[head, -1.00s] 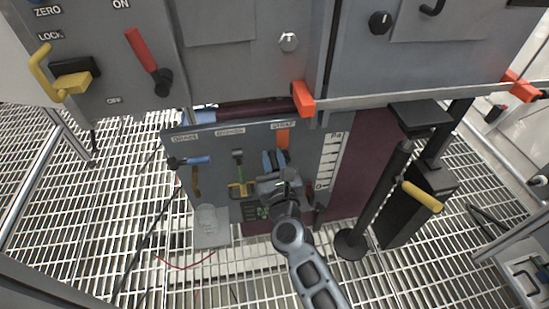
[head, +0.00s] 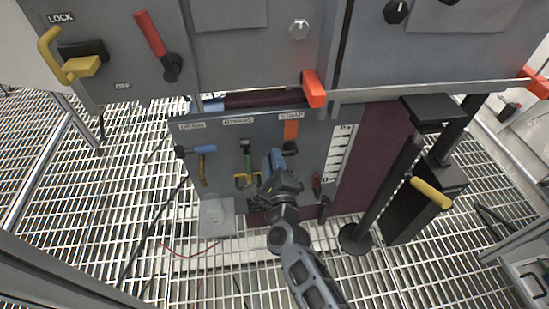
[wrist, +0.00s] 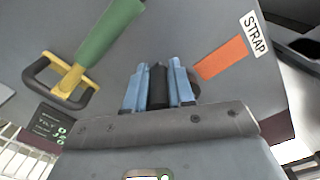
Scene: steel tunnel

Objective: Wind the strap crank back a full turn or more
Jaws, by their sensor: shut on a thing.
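The strap crank sits on the grey lower panel, under the STRAP label (head: 291,115) and the orange strap (head: 291,131). Its dark hub (head: 290,149) shows just right of my fingers in the head view. My gripper (head: 276,160) has blue fingers and is shut on the crank's black handle. In the wrist view, the black handle (wrist: 158,86) stands between the two blue fingertips. The orange strap (wrist: 222,58) runs up and right toward the STRAP label (wrist: 255,34). Much of the crank is hidden behind my gripper.
A white scale (head: 339,152) is at right. An orange-ended rail (head: 314,90) overhangs above. A black post (head: 380,195) stands right, over grating.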

